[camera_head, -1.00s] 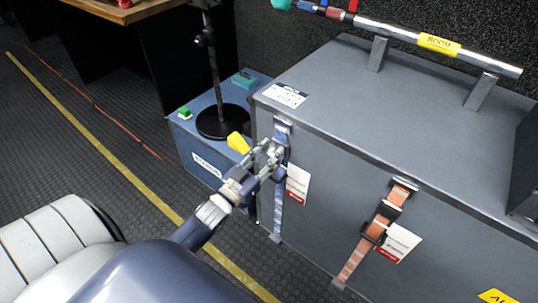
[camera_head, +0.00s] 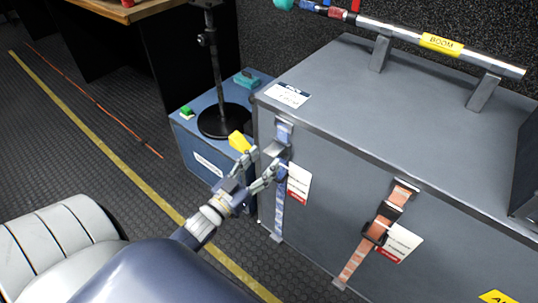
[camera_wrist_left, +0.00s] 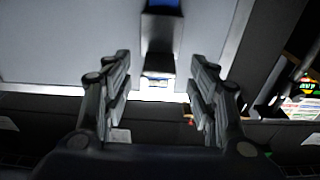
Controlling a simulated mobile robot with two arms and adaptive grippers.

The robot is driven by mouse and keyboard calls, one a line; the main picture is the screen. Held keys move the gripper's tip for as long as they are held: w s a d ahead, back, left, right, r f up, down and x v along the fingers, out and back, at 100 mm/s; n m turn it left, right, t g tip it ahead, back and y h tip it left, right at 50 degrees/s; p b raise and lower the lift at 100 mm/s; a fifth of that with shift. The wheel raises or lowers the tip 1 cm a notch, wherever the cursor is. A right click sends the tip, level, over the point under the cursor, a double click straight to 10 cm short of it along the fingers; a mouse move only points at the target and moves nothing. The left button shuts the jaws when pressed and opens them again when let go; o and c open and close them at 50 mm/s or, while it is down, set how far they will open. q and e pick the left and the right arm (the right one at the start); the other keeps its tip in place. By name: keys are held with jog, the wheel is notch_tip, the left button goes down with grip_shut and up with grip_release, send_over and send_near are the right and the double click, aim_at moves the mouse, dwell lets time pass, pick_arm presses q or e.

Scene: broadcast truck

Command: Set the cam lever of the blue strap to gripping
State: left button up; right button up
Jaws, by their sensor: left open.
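The blue strap (camera_head: 279,205) runs down the front of the large grey case near its left corner. Its dark cam buckle with a grey lever (camera_head: 274,149) is high on the strap, and the lever appears to stick out from the case. My left gripper (camera_head: 261,163) is open and empty just in front of and below the lever, apart from it as far as I can tell. In the left wrist view the buckle (camera_wrist_left: 159,35) lies ahead, centred between the spread fingers, with a bit of blue strap (camera_wrist_left: 164,4) above. My right gripper is not in view.
An orange strap (camera_head: 374,232) with its own buckle and tag hangs to the right on the grey case (camera_head: 330,215). A white-red tag (camera_head: 299,184) hangs beside the blue strap. A blue box (camera_head: 205,140) with a black stand is to the left.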

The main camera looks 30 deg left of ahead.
pick_arm(q)
jog(key=s, duration=0.8)
jog(key=shift+a+f, duration=0.3)
jog(key=shift+f, duration=0.15)
jog(key=shift+w+f, duration=0.1)
jog(key=shift+f, duration=0.05)
